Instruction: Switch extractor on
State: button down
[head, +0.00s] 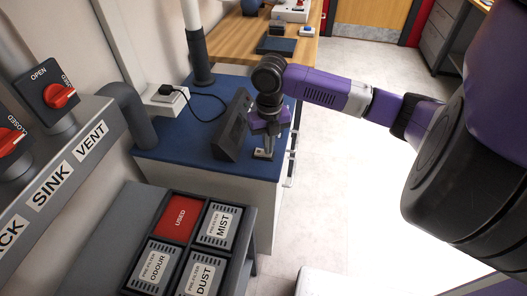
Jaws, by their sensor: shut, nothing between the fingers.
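No label in the head view names the extractor. A dark grey box with a sloped face (231,128) stands on a blue-topped cabinet (185,148); a switch on it cannot be made out. My gripper (264,153) points down just to the right of this box, over the cabinet's right front edge. Its fingers are shut with nothing between them. A small pale part shows at the fingertips; I cannot tell whether it is touched. The gripper's body hides part of the box's right side.
A filter tray (250,213) stands in front. Red-knobbed valves (60,96) are at left.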

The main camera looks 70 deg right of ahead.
jog(key=shift+f, duration=0.2)
jog(key=shift+r, duration=0.15)
jog(key=shift+r+p, duration=2.45)
jog(key=shift+r, duration=0.95)
